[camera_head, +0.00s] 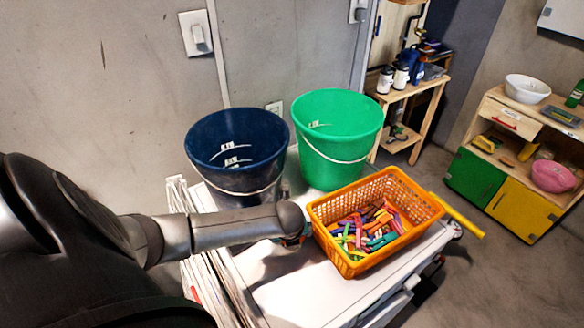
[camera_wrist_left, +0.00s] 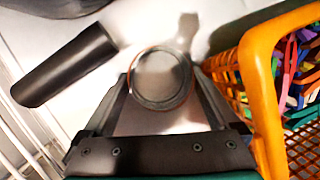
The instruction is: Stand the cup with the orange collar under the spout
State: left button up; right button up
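A round, clear-looking cup (camera_wrist_left: 160,78) with a thin orange tint round its rim is seen from above in the left wrist view. My left gripper (camera_wrist_left: 160,82) has one finger on each side of it, very close to its wall; I cannot tell whether they press on it. In the head view my left forearm hides the cup and most of my gripper. A dark cylinder (camera_wrist_left: 65,65) is left of the cup in the wrist view; I cannot tell whether it is the spout. My right gripper is not in view.
An orange basket (camera_head: 350,266) of coloured pegs stands close right of my left gripper on the white top (camera_head: 300,295). A navy bucket (camera_head: 215,135) and a green bucket (camera_head: 325,165) stand behind. A white drying rack (camera_head: 207,275) is at the left.

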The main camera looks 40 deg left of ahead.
pick_arm(q)
jog(key=c, duration=1.2)
jog(key=shift+o, duration=0.2)
jog(key=shift+s+r, duration=0.1)
jog(key=shift+r, duration=0.05)
